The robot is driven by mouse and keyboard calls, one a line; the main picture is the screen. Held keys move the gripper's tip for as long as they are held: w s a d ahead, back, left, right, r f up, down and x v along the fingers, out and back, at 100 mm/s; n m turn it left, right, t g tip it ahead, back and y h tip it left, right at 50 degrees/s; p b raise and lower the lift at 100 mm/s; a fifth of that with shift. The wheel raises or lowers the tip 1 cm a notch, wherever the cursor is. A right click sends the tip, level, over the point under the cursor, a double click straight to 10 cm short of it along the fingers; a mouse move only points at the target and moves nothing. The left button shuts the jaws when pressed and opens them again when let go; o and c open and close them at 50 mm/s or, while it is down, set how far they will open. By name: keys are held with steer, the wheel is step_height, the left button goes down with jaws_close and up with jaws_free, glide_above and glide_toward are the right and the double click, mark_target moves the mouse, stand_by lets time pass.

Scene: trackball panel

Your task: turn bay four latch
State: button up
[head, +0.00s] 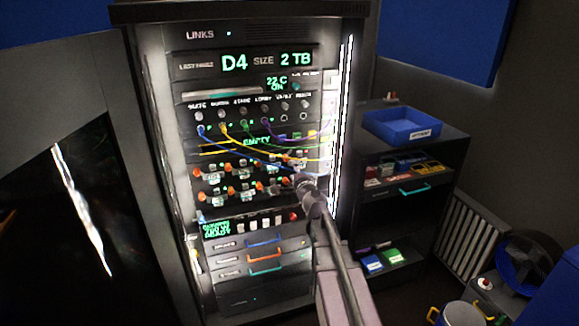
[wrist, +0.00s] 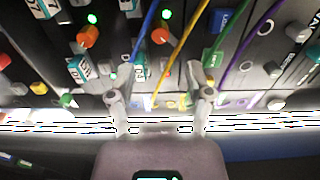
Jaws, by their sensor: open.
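The bay latches are orange knobs in two rows on the rack's drive panel in the head view, one of them at the lower left (head: 203,194). The wrist view shows an orange latch (wrist: 88,37) beside small teal-labelled tags (wrist: 78,69). Contact with the panel cannot be told.
Blue (wrist: 148,35), yellow, green and purple cables hang across the panel close to my fingers. Below the bays are a button row with a red button (head: 293,215) and drawers with coloured handles (head: 265,257). A shelf with a blue tray (head: 402,127) stands right.

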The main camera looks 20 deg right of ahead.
steer(key=shift+s, duration=2.15)
steer(key=shift+a, duration=0.15)
steer(key=s+a+f+n+g+y+p, duration=0.2)
steer(key=s+a+n+g+y+p, duration=0.15)
steer(key=a+n, duration=0.35)
steer(key=s+a+f+n+g+y+p, duration=0.2)
steer(key=s+a+n+g+y, duration=0.15)
steer(key=a+n+g, duration=0.35)
steer(key=s+f+n+g+h+p, duration=0.2)
steer(key=s+g+h, duration=0.1)
steer(key=s, duration=0.5)
steer(key=s+f+n+g+h+p, duration=0.1)
steer(key=s+g+h, duration=0.3)
steer(key=s, duration=0.5)
steer(key=shift+d+f+n+p, duration=0.45)
steer(key=shift+f+p, duration=0.2)
steer(key=shift+p, duration=0.25)
steer(key=shift+w+g, duration=0.1)
steer(key=shift+g, duration=0.15)
